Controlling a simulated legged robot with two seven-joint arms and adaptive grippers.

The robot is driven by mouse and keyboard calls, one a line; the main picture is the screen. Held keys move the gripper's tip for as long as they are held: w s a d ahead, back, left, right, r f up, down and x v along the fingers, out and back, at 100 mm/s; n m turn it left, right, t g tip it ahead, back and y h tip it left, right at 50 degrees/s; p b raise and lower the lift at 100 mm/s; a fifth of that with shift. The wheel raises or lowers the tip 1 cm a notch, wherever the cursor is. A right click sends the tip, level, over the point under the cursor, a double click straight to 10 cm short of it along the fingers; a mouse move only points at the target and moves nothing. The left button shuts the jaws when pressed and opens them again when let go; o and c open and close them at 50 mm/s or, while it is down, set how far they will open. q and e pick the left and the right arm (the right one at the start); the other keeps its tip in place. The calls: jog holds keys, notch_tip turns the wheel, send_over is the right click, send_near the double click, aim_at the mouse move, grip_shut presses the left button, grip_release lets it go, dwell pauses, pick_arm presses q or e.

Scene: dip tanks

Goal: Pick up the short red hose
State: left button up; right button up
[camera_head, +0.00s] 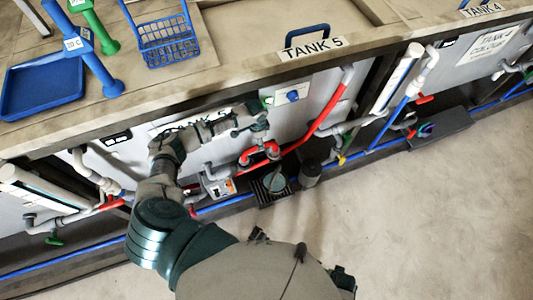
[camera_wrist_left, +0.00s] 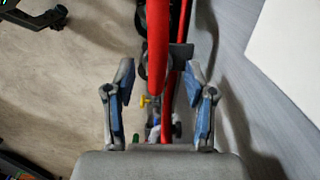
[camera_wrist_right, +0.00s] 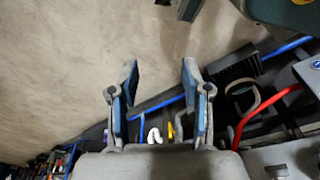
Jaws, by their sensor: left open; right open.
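A red hose (camera_head: 327,113) slants down the front of the tank marked TANK 5. A shorter, curved red piece (camera_head: 247,156) shows near its lower end; I cannot tell whether they join. My left gripper (camera_head: 258,122) is in front of the tank wall, just above this red piece. In the left wrist view my left gripper (camera_wrist_left: 160,68) is open, with a thick red hose (camera_wrist_left: 158,35) showing between its fingers; contact cannot be told. My right gripper (camera_wrist_right: 160,66) is open and empty above the floor. A red hose (camera_wrist_right: 268,112) shows to its right.
The tank bench edge (camera_head: 400,42) runs above the pipes. A blue basket (camera_head: 168,42) and blue tray (camera_head: 45,88) stand on top. Grey pipes, valves and a floor drain (camera_head: 275,190) crowd the tank's foot. The floor (camera_head: 430,220) at right is clear.

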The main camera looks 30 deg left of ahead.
pick_arm(q)
jog(key=f, duration=0.3)
jog(key=f+b, duration=0.1)
jog(key=shift+d+f, duration=0.15)
jog(key=shift+d, duration=0.1)
jog(key=shift+f, duration=0.55)
grip_shut()
pick_arm(e)
jog(key=r, duration=0.1)
jog(key=w+r, duration=0.1)
jog(key=r, duration=0.1)
jog(key=shift+w+r, duration=0.2)
pick_arm(q)
jog(key=shift+r, duration=0.1)
